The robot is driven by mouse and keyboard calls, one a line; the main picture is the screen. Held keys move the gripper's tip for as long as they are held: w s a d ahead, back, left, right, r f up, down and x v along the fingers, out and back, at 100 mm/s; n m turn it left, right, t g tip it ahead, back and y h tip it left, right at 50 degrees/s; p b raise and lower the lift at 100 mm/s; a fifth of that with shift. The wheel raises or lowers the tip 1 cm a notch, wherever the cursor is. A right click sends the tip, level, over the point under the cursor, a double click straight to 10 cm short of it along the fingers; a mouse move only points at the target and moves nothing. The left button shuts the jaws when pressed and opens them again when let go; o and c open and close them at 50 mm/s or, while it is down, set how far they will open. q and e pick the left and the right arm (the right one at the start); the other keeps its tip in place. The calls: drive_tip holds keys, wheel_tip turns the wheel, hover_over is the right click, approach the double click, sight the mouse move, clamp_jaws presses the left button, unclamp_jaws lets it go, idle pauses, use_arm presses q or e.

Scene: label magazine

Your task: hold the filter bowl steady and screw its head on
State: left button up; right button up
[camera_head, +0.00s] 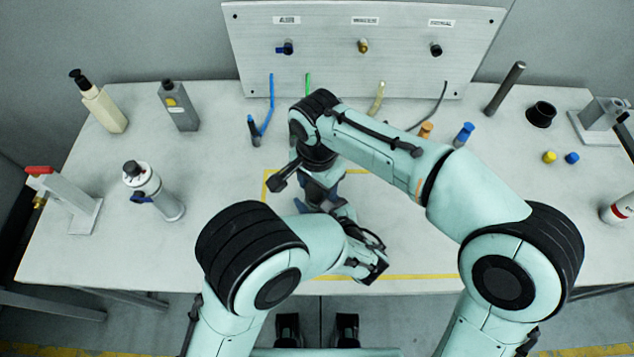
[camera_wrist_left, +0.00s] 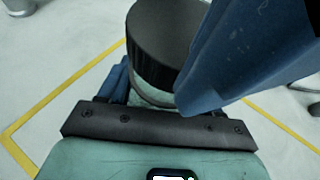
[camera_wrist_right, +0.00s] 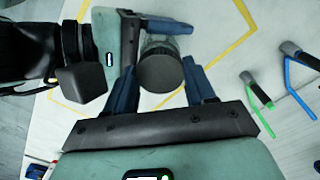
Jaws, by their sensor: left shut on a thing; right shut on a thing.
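The filter head is a black ribbed cap, seen in the left wrist view (camera_wrist_left: 160,42) and in the right wrist view (camera_wrist_right: 160,74). It sits at the top of the clear filter bowl (camera_wrist_right: 157,45); whether the threads are engaged cannot be told. My right gripper (camera_wrist_right: 162,82) is shut on the head from above, a blue finger on either side. My left gripper (camera_wrist_left: 150,92) is shut around the bowl, below the head. In the head view my arms hide most of the bowl and head, between my right gripper (camera_head: 322,192) and left gripper.
Yellow tape (camera_head: 410,276) outlines the work area. A panel (camera_head: 400,70) with ports and coloured hoses stands behind. Bottles (camera_head: 104,108), a grey-white canister (camera_head: 152,190) and a red-topped stand (camera_head: 68,205) are left. A black cup (camera_head: 540,113) and small caps are right.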

drive_tip(key=shift+f, duration=0.55)
use_arm(q)
clamp_jaws()
use_arm(e)
drive_tip(key=o, duration=1)
drive_tip(key=shift+f, duration=0.1)
use_arm(q)
drive_tip(key=shift+a, duration=0.1)
